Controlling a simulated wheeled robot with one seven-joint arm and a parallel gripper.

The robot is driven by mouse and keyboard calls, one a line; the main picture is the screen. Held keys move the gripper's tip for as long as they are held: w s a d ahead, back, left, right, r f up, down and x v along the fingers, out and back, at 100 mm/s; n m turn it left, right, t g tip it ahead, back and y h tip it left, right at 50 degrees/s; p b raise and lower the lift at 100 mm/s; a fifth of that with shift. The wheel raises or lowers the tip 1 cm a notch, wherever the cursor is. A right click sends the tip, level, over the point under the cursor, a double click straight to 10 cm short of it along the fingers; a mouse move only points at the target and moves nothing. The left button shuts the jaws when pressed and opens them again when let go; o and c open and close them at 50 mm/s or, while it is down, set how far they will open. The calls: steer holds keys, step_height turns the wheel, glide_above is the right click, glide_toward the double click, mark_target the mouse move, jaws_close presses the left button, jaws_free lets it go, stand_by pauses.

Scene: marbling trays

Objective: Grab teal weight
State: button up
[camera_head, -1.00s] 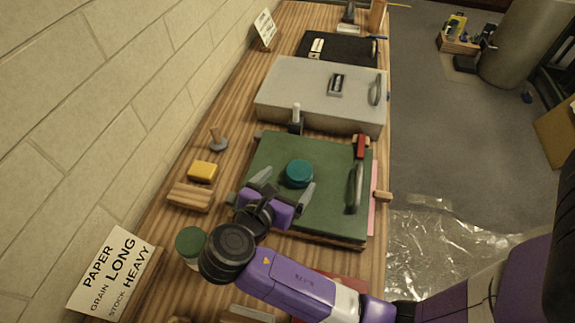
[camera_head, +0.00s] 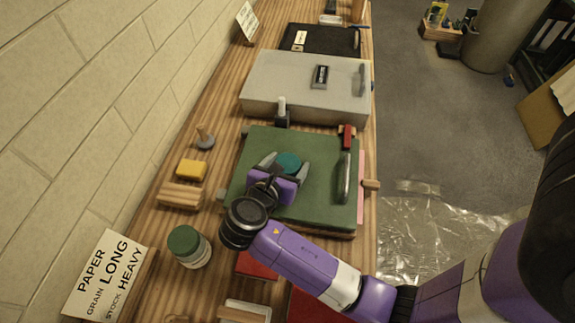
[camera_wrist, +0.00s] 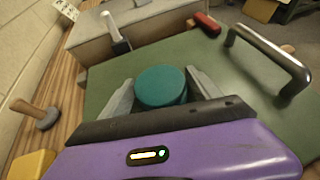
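The teal weight (camera_head: 289,162) is a short round disc lying on the green lid (camera_head: 320,205) of a tray. It also shows in the wrist view (camera_wrist: 161,86), between the two grey fingers. My gripper (camera_head: 283,164) is open, with one finger on each side of the weight. In the wrist view (camera_wrist: 160,90) a gap seems to show beside the weight, but whether either finger touches it I cannot tell. The weight's near lower edge is hidden by my gripper.
A metal handle (camera_head: 343,178) and a red clamp (camera_head: 347,136) are on the lid's right side. A grey lidded tray (camera_head: 290,85) stands behind. A yellow block (camera_head: 191,170), a wooden block (camera_head: 180,196) and a green-capped jar (camera_head: 188,246) stand to the left. The lid's front right is bare.

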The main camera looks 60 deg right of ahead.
steer(key=shift+r, duration=0.15)
jaws_close()
